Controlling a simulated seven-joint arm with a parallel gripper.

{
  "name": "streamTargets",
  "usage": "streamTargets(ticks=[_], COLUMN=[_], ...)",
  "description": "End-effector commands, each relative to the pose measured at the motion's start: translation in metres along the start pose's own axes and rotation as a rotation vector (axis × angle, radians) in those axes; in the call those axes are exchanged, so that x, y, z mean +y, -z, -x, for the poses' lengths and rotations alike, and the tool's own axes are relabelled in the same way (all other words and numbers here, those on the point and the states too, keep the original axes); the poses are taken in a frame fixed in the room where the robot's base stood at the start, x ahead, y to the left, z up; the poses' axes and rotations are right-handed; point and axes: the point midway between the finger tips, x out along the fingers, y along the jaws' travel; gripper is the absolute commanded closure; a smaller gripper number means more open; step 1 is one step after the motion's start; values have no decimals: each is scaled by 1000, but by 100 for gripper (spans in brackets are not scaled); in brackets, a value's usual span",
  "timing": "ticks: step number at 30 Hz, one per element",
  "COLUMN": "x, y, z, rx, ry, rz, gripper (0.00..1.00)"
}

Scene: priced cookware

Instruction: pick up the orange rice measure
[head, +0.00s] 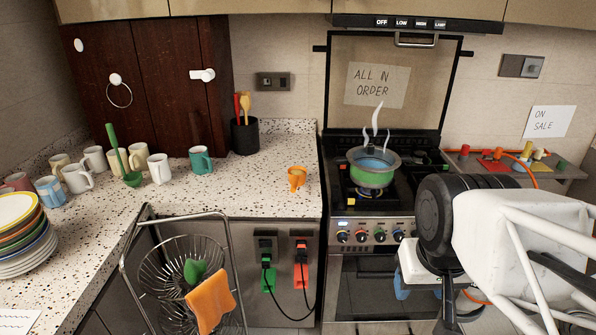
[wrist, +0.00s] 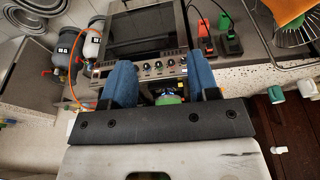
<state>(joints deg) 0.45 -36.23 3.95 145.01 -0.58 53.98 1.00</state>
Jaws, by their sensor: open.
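The orange rice measure (head: 297,178), a small orange cup, stands on the speckled counter (head: 262,190) near its right edge, beside the stove. I cannot make it out in the wrist view. My gripper (head: 418,288) is in front of the stove in the head view, lower and to the right of the measure and well apart from it. In the wrist view, the two blue fingers of my gripper (wrist: 162,80) are spread wide with nothing held between them. My own arm hides part of the stove's right side.
A steaming green-banded pot (head: 373,168) sits over a lit burner. A black utensil holder (head: 244,137), several mugs and a plate stack (head: 22,240) stand left of the measure. A wire basket (head: 190,270) with an orange cloth stands before the counter. Counter around the measure is clear.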

Motion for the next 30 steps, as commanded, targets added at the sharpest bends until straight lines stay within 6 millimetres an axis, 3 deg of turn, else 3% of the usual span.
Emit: streamTargets(ticks=[5, 11, 23, 30], x=[-2, -8, -31, -48], y=[11, 44, 146, 207], z=[2, 4, -1, -14], rx=[-4, -17, -50, -73], ry=[4, 17, 56, 77], rz=[-1, -6, -24, -37], gripper=[45, 45, 45, 45])
